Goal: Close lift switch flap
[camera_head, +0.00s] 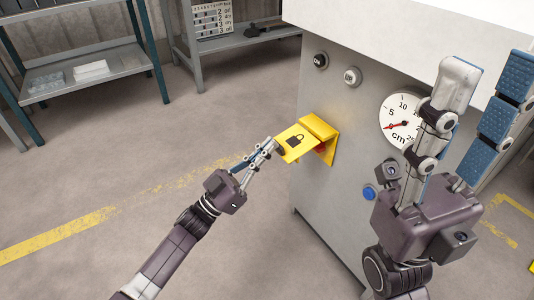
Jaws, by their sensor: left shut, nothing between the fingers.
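The lift switch flap (297,143) is a yellow plate with a black padlock mark. It stands out from the yellow switch housing (321,129) on the grey machine's front, tilted open. A bit of red shows beneath it, mostly hidden. My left gripper (271,146) is shut and empty, its fingertips at the flap's left edge; I cannot tell whether they touch it. My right gripper (482,82) is large in the right foreground, fingers pointing up and spread apart, empty and away from the flap.
The grey machine cabinet (325,187) carries On and Off buttons (351,76), a round cm dial (395,122) and a blue button (369,193). My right gripper partly covers the dial. Shelves (95,67) stand at the back left. The floor left of the cabinet is clear.

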